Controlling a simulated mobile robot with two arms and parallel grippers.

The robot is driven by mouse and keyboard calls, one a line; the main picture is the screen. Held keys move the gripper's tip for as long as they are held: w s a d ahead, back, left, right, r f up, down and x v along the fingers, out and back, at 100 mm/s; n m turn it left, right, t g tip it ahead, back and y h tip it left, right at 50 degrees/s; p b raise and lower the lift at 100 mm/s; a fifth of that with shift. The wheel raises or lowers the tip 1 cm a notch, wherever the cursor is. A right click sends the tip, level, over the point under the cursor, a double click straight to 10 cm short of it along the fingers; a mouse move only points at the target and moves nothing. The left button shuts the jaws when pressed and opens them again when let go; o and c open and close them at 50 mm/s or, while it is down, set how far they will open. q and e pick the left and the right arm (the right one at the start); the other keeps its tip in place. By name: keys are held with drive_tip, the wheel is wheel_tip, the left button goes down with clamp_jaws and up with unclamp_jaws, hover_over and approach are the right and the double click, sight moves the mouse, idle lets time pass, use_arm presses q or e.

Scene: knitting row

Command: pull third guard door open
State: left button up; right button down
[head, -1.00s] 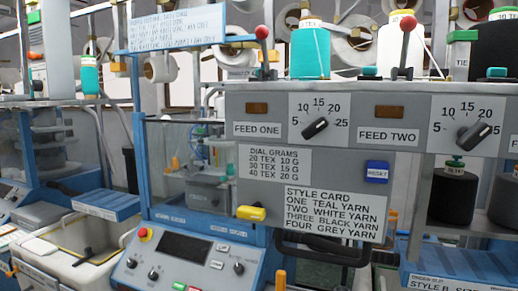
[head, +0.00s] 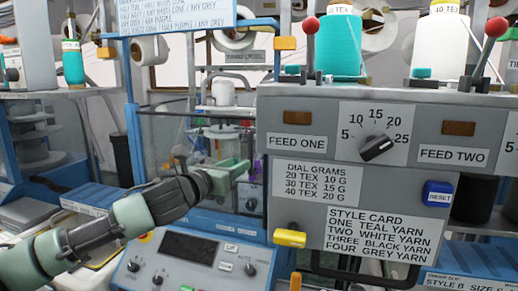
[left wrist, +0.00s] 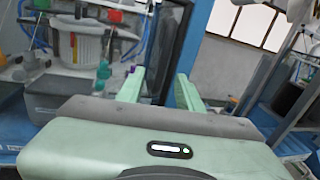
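A clear guard door (head: 160,145) in a blue frame stands behind my left arm in the head view, above the blue control panel. I cannot tell from its markings whether it is the third one. My left gripper (head: 240,168) is in front of the right part of this clear front, beside the grey feed box. In the left wrist view its two green fingers (left wrist: 160,88) are apart with nothing held between them. A dark upright panel edge (left wrist: 172,45) and a blue post show beyond the fingers; contact cannot be made out. My right gripper is not in view.
The grey feed box (head: 290,215) with a yellow knob (head: 290,238) is close right of my left gripper. Yarn cones (head: 340,45) and red-topped levers stand on the shelf above.

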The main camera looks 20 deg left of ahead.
sight(249, 153)
use_arm(q)
drive_tip(key=shift+m, duration=0.3)
drive_tip(key=x, duration=0.2)
drive_tip(key=r+p+x, duration=0.1)
drive_tip(key=x, duration=0.2)
drive_tip(key=p+x, duration=0.1)
drive_tip(key=x, duration=0.1)
drive_tip(key=shift+w+d+r, duration=0.2)
drive_tip(key=shift+w+r, duration=0.1)
drive_tip(key=shift+r, duration=0.05)
clamp_jaws()
idle(0.9)
